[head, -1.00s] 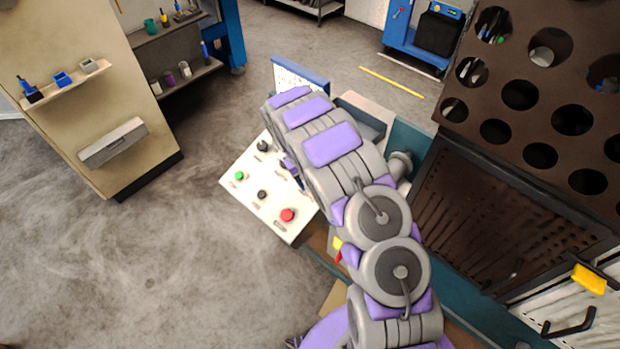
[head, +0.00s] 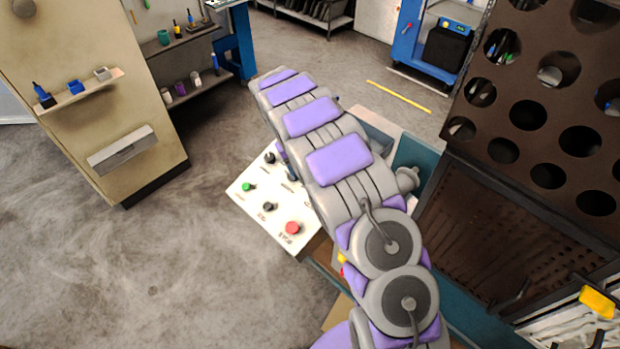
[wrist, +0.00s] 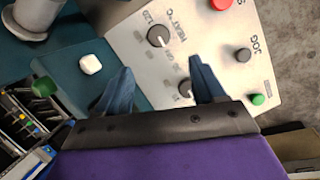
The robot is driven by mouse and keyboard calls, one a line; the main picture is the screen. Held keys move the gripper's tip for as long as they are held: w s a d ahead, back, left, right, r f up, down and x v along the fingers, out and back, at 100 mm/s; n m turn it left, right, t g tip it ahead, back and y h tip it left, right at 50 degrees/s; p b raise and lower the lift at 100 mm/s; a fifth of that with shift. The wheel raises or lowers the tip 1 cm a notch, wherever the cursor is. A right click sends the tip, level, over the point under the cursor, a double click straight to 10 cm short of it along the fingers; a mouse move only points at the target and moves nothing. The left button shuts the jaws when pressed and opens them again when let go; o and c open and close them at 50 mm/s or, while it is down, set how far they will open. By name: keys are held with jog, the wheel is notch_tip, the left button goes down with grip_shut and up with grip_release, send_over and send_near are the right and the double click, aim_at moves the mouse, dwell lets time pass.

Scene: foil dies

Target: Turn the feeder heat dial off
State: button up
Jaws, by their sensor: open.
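In the wrist view, the white control panel (wrist: 205,45) carries a black dial with a light pointer mark, the heat dial (wrist: 158,35), beside lettering that seems to read HEAT C. My gripper (wrist: 163,90) is open, with its two blue fingers apart. A second dark dial (wrist: 186,88) shows between the fingers, closer to the right one. The heat dial lies beyond the fingertips, above the gap in the picture. In the head view, my arm covers the right part of the panel (head: 255,212), and the heat dial and fingertips are hidden.
The panel also holds a black JOG knob (wrist: 243,55), a green button (wrist: 258,99) and a red button (head: 292,227). A white rounded piece (wrist: 90,64) sits on the teal surface. A dark rack with round holes (head: 530,115) stands right; open floor (head: 150,270) lies left.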

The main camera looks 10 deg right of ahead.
jog(key=v, duration=0.4)
jog(key=shift+w+a+r, duration=0.1)
jog(key=shift+a+r, duration=0.05)
jog(key=shift+r, duration=0.2)
